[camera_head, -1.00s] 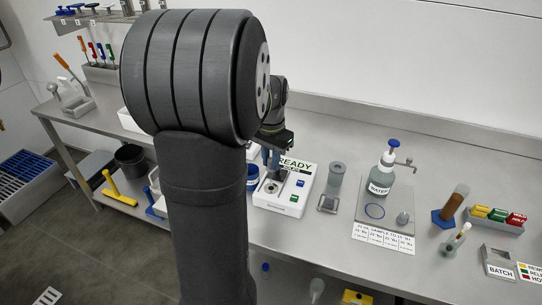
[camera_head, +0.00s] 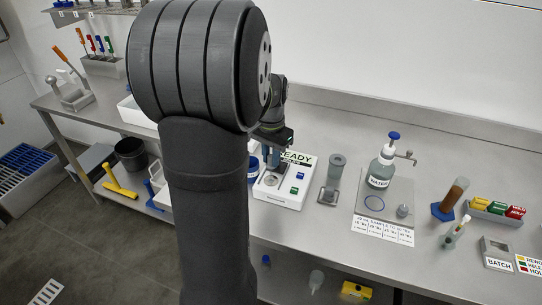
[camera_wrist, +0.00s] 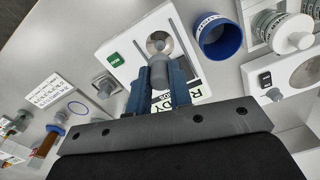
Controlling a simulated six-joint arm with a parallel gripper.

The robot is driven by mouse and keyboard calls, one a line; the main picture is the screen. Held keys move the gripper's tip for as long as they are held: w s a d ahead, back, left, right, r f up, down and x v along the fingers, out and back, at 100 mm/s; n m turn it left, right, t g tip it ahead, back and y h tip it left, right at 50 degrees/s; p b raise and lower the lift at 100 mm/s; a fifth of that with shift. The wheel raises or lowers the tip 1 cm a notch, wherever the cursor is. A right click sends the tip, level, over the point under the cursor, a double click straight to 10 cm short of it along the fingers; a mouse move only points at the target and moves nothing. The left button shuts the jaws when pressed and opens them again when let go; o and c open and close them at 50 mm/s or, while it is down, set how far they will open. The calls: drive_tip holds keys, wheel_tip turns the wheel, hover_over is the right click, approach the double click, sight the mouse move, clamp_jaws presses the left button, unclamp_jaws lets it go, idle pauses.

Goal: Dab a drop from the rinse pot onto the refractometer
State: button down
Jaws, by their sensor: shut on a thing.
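In the head view, my gripper (camera_head: 272,157) is over the refractometer's left part, half hidden by my arm. A blue-and-white labelled pot (camera_wrist: 220,37), possibly the rinse pot, stands beside the refractometer; my arm partly covers it (camera_head: 253,168) in the head view.
Right of the refractometer stand a grey cylinder in a holder (camera_head: 335,175), a WATER pump bottle (camera_head: 381,170) on a grey plate, and a brown-filled tube (camera_head: 452,196) in a blue base. Coloured blocks (camera_head: 497,208) sit farther right. Open bench lies behind and in front.

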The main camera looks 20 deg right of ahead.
drive_tip(key=shift+r, duration=1.65)
